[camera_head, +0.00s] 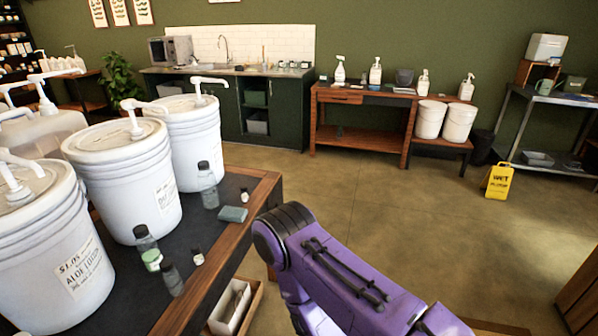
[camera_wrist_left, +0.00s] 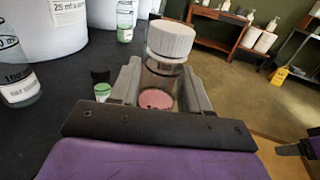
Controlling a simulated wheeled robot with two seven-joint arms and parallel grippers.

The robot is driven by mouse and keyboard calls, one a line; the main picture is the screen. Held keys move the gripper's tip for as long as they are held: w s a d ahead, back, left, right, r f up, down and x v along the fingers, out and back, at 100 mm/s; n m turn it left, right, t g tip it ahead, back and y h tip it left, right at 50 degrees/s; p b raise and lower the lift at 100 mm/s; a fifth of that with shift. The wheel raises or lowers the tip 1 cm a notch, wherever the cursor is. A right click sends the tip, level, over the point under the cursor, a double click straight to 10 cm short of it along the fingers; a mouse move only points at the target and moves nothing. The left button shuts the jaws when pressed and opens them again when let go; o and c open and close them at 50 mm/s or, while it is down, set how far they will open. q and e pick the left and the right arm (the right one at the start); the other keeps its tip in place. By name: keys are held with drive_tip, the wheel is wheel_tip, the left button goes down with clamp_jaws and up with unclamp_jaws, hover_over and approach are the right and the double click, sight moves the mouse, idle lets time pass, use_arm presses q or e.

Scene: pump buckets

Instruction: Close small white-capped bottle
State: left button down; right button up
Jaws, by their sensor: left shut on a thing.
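In the left wrist view my left gripper (camera_wrist_left: 160,82) is shut on a small clear bottle (camera_wrist_left: 160,82) with a ribbed white cap (camera_wrist_left: 171,39). The cap sits on top of the bottle, which stands upright between the fingers. A pink round area shows low in the bottle. I cannot tell how tightly the cap sits. In the head view the held bottle and both gripper tips are hidden or out of frame; only a purple arm link of mine crosses the lower middle.
Several white pump buckets (camera_head: 122,185) stand on the dark table (camera_head: 205,235). Small bottles (camera_head: 172,278), a tall clear bottle (camera_head: 208,190) and a grey-green block (camera_head: 233,214) are near its right edge. A white box (camera_head: 232,305) is below. Open floor lies right.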

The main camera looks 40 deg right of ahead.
use_arm(q)
drive_tip(key=w+a+r+n+t+y, duration=0.1)
drive_tip(key=a+r+n+t+y, duration=0.1)
drive_tip(key=a, duration=0.5)
drive_tip(key=w+a+r+n+t+y, duration=0.1)
drive_tip(key=a+r+n+y, duration=0.3)
drive_tip(key=y, duration=0.5)
drive_tip(key=a+n+t, duration=0.1)
drive_tip(key=a+n, duration=0.1)
drive_tip(key=a, duration=0.1)
drive_tip(key=shift+a+y, duration=0.15)
drive_tip(key=shift+y, duration=0.15)
